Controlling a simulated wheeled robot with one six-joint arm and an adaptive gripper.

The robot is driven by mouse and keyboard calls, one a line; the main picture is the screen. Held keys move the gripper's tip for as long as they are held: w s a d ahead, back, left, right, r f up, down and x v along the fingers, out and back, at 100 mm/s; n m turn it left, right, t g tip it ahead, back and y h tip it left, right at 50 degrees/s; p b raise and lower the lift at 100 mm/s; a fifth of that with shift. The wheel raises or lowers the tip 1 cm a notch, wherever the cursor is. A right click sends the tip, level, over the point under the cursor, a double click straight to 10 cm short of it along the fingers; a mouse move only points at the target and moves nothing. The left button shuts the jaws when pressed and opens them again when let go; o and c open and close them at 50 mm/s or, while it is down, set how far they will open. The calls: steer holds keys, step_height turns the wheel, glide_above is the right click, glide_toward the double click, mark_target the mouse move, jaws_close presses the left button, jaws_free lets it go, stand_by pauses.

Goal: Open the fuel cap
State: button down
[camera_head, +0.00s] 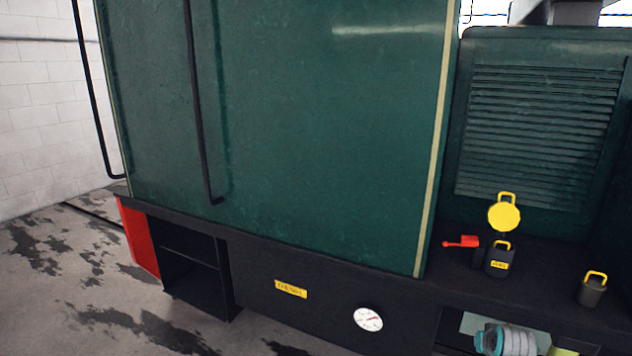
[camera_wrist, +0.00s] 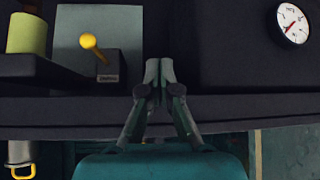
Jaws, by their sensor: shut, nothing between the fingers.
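A yellow round cap (camera_head: 504,216) with a loop handle on top stands upright on the dark running board of the green tram. Just in front of it is a short black cylinder (camera_head: 498,264) with a yellow loop handle and a yellow label. I cannot tell whether the two are joined. Part of my arm shows at the bottom of the head view, low and in front of the cylinder. The yellow cap is not visible in the wrist view.
A red lever (camera_head: 461,242) sits left of the cap. A second yellow-handled can (camera_head: 592,289) stands to the right. A round gauge (camera_head: 369,319) and yellow plate (camera_head: 291,289) are on the black side panel. A yellow-knobbed lever (camera_wrist: 90,43) is near my gripper.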

steer(key=s+a+f+n+t, duration=0.1)
steer(key=s+a+f+t, duration=0.1)
steer(key=s+a+f, duration=1.05)
steer(key=s+a+f+n+t, duration=0.1)
steer(key=s+a, duration=0.4)
steer(key=s, duration=0.3)
steer(key=s+a+f+t, duration=0.1)
steer(key=s+a, duration=0.5)
steer(key=s, duration=0.1)
steer(key=s+a+r+n+t+y, duration=0.1)
steer(key=s+a+r, duration=0.2)
steer(key=s, duration=0.5)
steer(key=s+a+r+y, duration=0.1)
steer(key=s+a+r, duration=0.25)
steer(key=s, duration=0.45)
steer(key=s+a+r+n+t+y, duration=0.1)
steer(key=s+a+r+t, duration=0.1)
steer(key=s+r, duration=1)
step_height(320, 180, up, 2)
steer(key=shift+a+r, duration=0.1)
steer(key=shift+a, duration=0.1)
steer(key=shift+w, duration=0.1)
